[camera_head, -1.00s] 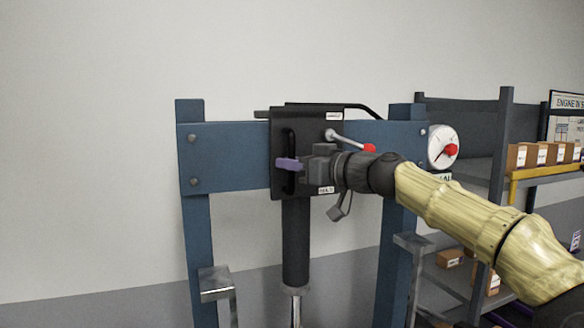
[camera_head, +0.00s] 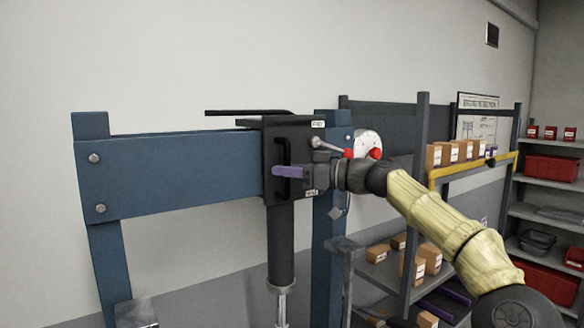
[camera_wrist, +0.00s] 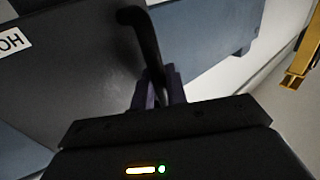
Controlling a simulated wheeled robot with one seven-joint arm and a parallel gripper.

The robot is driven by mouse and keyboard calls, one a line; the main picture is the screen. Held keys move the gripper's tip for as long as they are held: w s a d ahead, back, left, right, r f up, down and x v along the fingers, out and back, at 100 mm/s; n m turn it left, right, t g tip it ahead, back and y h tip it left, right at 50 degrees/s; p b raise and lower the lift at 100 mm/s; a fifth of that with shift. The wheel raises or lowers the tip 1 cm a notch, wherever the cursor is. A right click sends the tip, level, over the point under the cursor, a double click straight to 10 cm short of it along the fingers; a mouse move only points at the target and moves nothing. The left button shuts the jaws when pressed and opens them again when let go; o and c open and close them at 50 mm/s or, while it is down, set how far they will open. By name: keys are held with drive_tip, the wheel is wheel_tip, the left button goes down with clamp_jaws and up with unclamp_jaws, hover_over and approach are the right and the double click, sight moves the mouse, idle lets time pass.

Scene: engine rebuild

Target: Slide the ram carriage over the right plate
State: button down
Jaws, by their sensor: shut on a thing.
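The ram carriage (camera_head: 299,135) is a black plate on the blue crossbeam (camera_head: 180,168), near the beam's right end. Its dark ram cylinder (camera_head: 281,243) hangs below with a bright rod at the bottom. A black bar handle (camera_wrist: 146,42) stands on the carriage face. My gripper (camera_head: 288,172) has purple fingers and is shut on this handle; the wrist view shows the fingers (camera_wrist: 160,90) around it. A grey metal block (camera_head: 345,246), possibly the right plate, is to the right of the ram. A similar block (camera_head: 136,313) is at lower left.
A lever with a red knob (camera_head: 348,153) and a white round gauge (camera_head: 368,144) are close to my wrist. The right blue post (camera_head: 327,270) stands just right of the ram. Shelves with cardboard boxes (camera_head: 433,155) stand behind on the right.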

drive_tip(key=shift+w+d, duration=0.1)
idle(0.3)
drive_tip(key=c, duration=1.8)
unclamp_jaws()
drive_tip(key=shift+w, duration=0.1)
drive_tip(key=b+v, duration=0.6)
drive_tip(key=v, duration=1.1)
drive_tip(key=shift+d+b, duration=0.25)
drive_tip(key=shift+b, duration=0.1)
drive_tip(key=shift+a, duration=0.1)
